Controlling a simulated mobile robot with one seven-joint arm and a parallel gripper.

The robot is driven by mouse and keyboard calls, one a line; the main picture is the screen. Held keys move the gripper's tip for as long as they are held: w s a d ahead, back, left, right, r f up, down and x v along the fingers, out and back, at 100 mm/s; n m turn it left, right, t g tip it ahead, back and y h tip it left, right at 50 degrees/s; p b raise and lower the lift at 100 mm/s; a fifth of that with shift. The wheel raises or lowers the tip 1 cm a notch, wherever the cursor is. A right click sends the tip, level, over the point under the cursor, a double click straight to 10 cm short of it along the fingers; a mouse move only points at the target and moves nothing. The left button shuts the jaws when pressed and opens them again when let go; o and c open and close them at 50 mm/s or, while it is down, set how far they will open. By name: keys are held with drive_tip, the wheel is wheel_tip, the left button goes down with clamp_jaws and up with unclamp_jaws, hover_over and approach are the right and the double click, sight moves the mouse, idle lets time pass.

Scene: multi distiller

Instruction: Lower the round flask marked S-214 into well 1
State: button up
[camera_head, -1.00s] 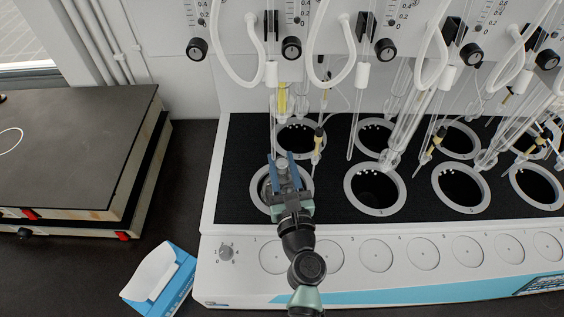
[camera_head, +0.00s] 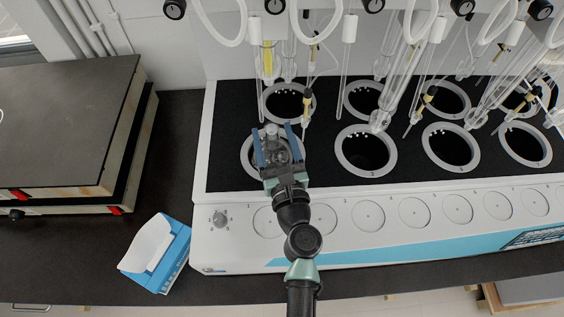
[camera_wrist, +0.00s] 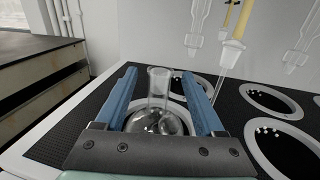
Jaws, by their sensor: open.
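A clear round flask (camera_head: 271,139) with a straight upright neck is at the front-left well (camera_head: 247,161) of the black-topped bath; I take this as well 1, though no number is readable on it. In the wrist view the bulb (camera_wrist: 157,122) appears within the well's pale ring, with the neck standing up above it. How deep it sits is hard to tell. No S-214 mark is readable. My gripper (camera_head: 274,130) is open, its two blue fingers on either side of the flask's neck. In the wrist view a gap shows between the neck and each finger (camera_wrist: 163,92).
Several other ringed wells (camera_head: 366,151) lie to the right and behind. Glass tubes (camera_head: 267,62) and white hoses hang over the back row. A blue-and-white box (camera_head: 157,252) stands at the front left, beside a dark-topped unit (camera_head: 60,125).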

drive_tip(key=s+d+b, duration=0.2)
drive_tip(key=s, duration=0.9)
idle(0.3)
